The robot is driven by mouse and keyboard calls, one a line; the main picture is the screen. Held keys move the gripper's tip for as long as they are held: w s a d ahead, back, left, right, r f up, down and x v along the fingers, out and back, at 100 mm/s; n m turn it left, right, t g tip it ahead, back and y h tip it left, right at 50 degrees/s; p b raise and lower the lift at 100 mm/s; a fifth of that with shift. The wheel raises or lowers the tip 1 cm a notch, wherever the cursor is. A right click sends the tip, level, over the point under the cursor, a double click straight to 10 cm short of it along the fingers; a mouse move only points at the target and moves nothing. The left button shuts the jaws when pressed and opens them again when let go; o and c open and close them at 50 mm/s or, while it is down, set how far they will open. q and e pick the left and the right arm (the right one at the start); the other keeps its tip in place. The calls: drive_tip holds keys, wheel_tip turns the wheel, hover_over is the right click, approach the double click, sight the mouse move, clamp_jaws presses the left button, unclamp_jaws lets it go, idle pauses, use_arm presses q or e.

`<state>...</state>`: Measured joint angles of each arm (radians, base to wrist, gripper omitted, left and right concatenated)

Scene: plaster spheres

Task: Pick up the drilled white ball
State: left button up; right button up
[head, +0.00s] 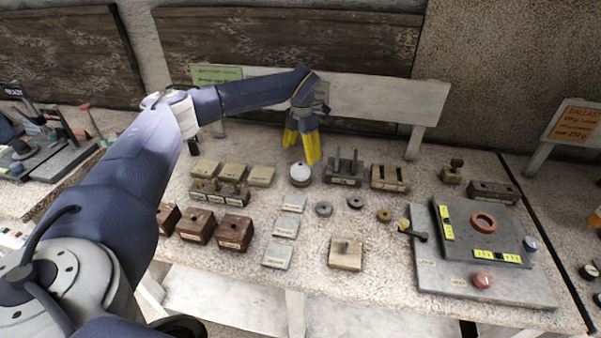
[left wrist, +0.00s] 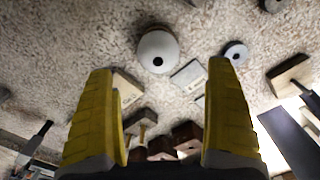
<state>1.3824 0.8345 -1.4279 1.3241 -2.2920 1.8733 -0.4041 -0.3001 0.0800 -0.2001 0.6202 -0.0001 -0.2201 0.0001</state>
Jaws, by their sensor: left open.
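The drilled white ball (head: 300,172) sits on the stone table behind the middle, on what looks like a low brown base. In the left wrist view the white ball (left wrist: 157,46) shows a small dark hole and lies beyond the fingertips, roughly centred between them. My left gripper (head: 302,152) has yellow fingers, is open and empty, and hangs just above and behind the ball in the head view. Its two spread fingers also show in the left wrist view (left wrist: 160,70). I see no contact with the ball. My right gripper is not in view.
A dark block with two upright pegs (head: 344,168) stands close right of the ball. Pale blocks (head: 261,176) stand close left. Grey tiles (head: 286,228) and a grey ring (head: 323,209) lie in front. A white bench board (head: 385,100) rises behind.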

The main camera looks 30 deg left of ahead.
sight(301, 171)
use_arm(q)
drive_tip(key=shift+a+f, duration=0.2)
drive_tip(key=shift+f, duration=4.3)
drive_tip(key=c, duration=1.5)
drive_tip(key=shift+r, duration=0.15)
